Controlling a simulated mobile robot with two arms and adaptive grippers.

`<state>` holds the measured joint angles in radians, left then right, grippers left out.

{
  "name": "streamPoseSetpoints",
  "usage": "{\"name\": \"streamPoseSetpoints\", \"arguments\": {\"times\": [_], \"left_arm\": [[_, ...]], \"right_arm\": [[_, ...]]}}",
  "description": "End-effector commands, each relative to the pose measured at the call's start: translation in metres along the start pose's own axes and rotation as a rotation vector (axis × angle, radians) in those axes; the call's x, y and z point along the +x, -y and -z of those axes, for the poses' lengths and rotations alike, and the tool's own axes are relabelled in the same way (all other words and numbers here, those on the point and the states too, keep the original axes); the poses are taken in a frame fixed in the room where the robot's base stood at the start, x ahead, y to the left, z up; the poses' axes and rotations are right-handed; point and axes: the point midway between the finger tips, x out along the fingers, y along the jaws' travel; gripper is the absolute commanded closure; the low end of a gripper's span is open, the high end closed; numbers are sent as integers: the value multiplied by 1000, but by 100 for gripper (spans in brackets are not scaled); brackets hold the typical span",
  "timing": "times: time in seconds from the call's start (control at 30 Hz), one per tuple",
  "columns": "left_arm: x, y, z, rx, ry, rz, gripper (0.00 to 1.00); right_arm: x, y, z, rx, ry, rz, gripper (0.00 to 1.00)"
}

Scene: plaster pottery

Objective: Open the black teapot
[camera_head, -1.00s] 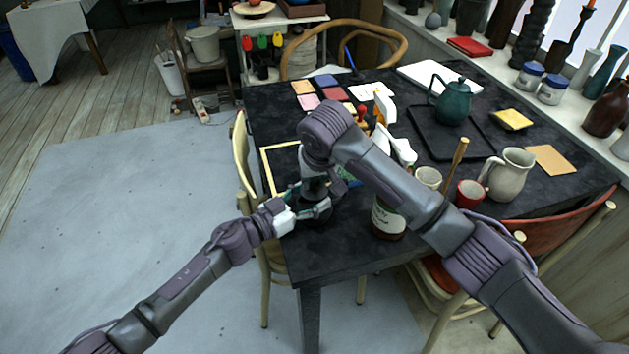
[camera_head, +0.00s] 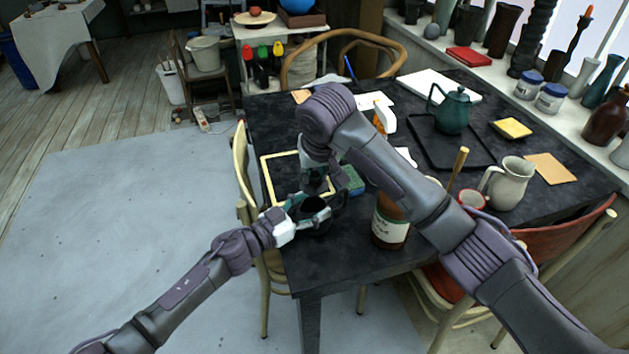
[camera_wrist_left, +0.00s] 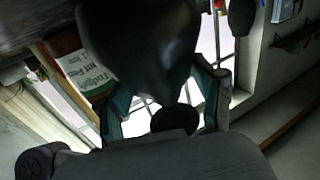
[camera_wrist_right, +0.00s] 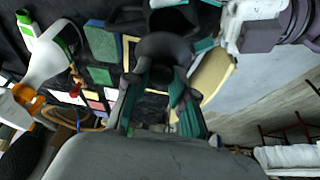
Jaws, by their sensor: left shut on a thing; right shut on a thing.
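The black teapot (camera_head: 318,226) is near the table's front left corner, partly hidden by my grippers. Its dark opening shows in the head view. My left gripper (camera_head: 300,210) is shut on the teapot from the left. In the left wrist view the dark body (camera_wrist_left: 145,40) fills the top, above the fingers (camera_wrist_left: 168,110). My right gripper (camera_head: 315,186) is above the teapot and shut on the lid. In the right wrist view the dark round lid (camera_wrist_right: 163,48) shows beyond the fingers (camera_wrist_right: 160,100), apart from the pot's opening.
A labelled brown jar (camera_head: 389,222) stands to the teapot's right, under my right arm. A yellow frame (camera_head: 268,180) and a green sponge-like block (camera_head: 353,180) lie behind. A green teapot (camera_head: 453,112) stands on a black tray (camera_head: 428,148). A chair (camera_head: 241,180) borders the left edge.

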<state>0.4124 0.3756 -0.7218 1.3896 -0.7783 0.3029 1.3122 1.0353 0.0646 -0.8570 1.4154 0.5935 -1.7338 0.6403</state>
Motion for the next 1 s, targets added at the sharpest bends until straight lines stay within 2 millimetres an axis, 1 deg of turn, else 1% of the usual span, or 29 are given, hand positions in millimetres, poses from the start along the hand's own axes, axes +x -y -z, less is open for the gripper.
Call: {"name": "streamPoseSetpoints", "arguments": {"times": [0.17,0.2,0.37,0.67,0.77,0.87,1.0], "left_arm": [[0,0,-1,0,2,0,95],[0,0,-1,0,2,0,31],[0,0,-1,0,1,0,4],[0,0,0,0,1,0,3],[-4,0,-1,0,1,0,3],[-15,0,-2,-1,3,1,3],[-44,0,-2,1,5,0,3]], "right_arm": [[-2,0,0,-1,0,0,100],[-1,0,0,-1,0,1,100],[-1,0,0,-1,0,1,100],[-1,0,0,-1,1,1,100],[-1,0,0,-1,1,1,100],[-1,0,0,-1,1,1,100],[-1,0,0,-1,0,1,100]]}}
